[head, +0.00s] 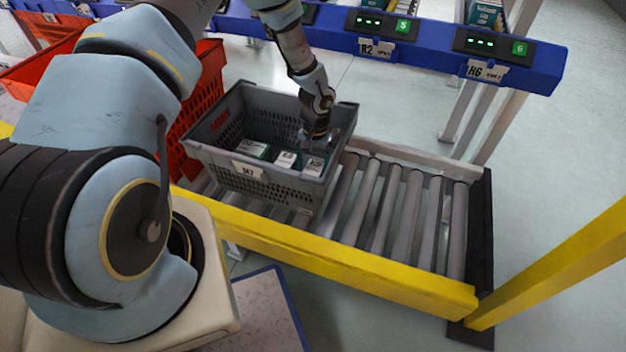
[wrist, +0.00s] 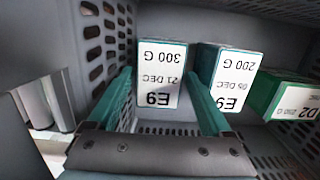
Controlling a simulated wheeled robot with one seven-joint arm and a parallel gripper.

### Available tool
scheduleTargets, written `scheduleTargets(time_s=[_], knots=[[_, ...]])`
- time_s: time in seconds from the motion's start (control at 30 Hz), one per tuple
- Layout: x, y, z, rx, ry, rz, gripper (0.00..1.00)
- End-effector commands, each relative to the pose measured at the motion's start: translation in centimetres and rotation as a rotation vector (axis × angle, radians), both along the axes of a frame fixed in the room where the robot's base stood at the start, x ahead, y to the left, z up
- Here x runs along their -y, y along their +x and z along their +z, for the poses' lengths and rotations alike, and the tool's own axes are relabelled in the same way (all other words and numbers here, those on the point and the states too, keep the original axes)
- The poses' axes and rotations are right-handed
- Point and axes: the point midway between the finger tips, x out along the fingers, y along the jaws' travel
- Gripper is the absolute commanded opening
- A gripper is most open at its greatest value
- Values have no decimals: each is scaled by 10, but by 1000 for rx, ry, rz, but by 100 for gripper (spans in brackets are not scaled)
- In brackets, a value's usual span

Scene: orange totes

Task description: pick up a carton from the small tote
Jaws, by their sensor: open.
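The small grey tote (head: 228,166) sits on the roller conveyor, with three white-and-green cartons inside. In the wrist view, a carton marked 300 G (wrist: 161,72) stands near the tote's end wall. A carton marked 200 G (wrist: 233,80) is to its right, and another marked D2 (wrist: 295,104) is farther right. My gripper (head: 317,146) reaches down into the tote's right end. In the wrist view its two green fingers (wrist: 160,80) are apart, one on each side of the 300 G carton in the picture. I cannot tell whether they touch it.
Bare rollers (head: 390,205) lie right of the tote, behind a yellow rail (head: 330,262). Red totes (head: 197,100) stand at the left. A blue shelf beam (head: 420,50) with number displays runs behind. The tote's perforated walls are close around my gripper.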

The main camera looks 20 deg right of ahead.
Motion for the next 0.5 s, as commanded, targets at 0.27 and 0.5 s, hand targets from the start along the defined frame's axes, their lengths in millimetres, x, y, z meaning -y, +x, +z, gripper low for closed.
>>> scheduleTargets(time_s=[0.27, 0.5], knots=[[-1, -3, -32, 0, 0, 0, 84], [-2, -3, -32, 0, 0, 0, 83]])
